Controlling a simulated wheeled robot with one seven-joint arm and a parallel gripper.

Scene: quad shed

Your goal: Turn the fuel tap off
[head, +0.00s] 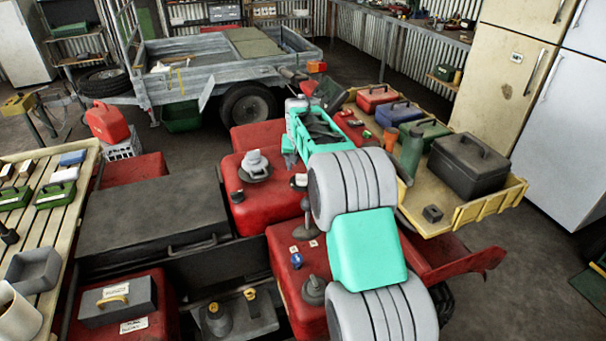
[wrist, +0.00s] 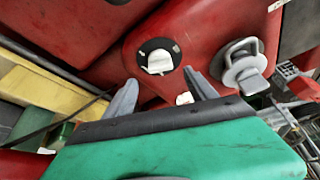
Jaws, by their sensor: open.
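In the wrist view, a white lever on a round black dial (wrist: 158,57), which looks like the fuel tap, sits on a red body panel. My gripper (wrist: 162,90) is open, its two grey fingers pointing towards the panel. The dial lies just beyond the gap between the fingertips, and nothing is held. A grey round knob with a raised grip (wrist: 243,65) stands to the right of the dial. In the head view my arm reaches over the red quad (head: 262,210), and the fingertips cannot be made out there. I cannot read the dial's markings.
A yellow cargo tray (head: 490,208) with several toolboxes stands right of my arm. A black seat-like box (head: 150,215) is on the left, beside a slatted bench (head: 45,225). A grey trailer (head: 215,50) stands behind. A blue knob (head: 297,260) sits on the red panel.

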